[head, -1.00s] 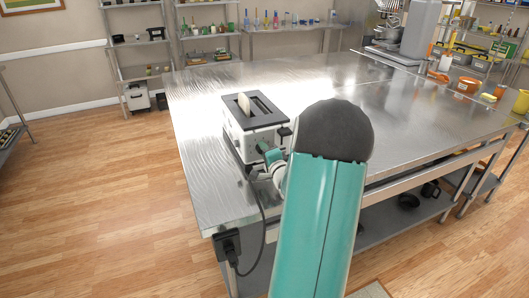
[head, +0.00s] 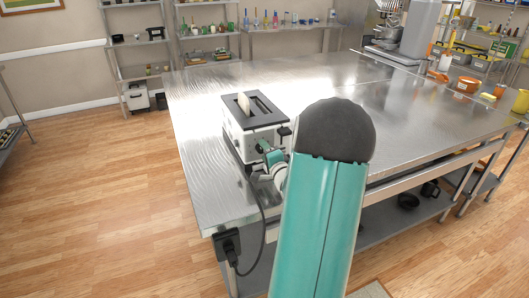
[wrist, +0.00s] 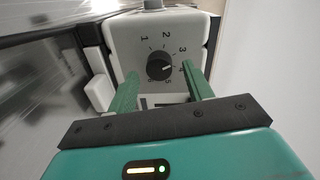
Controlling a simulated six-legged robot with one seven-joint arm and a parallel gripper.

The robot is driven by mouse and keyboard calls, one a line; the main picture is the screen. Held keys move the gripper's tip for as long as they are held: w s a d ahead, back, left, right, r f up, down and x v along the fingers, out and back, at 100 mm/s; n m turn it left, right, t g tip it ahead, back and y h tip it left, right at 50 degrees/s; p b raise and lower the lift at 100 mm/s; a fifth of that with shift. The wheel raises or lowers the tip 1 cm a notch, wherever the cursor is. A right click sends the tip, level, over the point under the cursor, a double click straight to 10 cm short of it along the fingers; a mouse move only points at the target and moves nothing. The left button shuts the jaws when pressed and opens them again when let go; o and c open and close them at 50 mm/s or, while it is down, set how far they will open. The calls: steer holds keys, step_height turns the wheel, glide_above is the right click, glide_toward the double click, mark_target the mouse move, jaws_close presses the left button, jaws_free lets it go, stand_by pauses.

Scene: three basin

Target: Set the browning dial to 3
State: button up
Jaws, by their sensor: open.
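The toaster (head: 252,141) is a white box with a dark top and a slice of bread in its slot, standing on the steel table. The dial's pale pointer mark faces right, about toward the 4. My gripper (wrist: 160,70) is open, its two green fingers pointing at the panel, one on each side below the dial. Gaps show between the fingers and the knob. In the head view my gripper (head: 271,155) is at the toaster's near end; the dial is hidden there.
The steel table (head: 205,205) has free room behind and left of the toaster. A black cord (head: 263,222) hangs from the toaster to a socket box (head: 227,244) at the table's near corner. A white lever (wrist: 98,94) sits left of the panel.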

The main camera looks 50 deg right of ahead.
steer(key=v, duration=1.3)
steer(key=shift+w, duration=0.1)
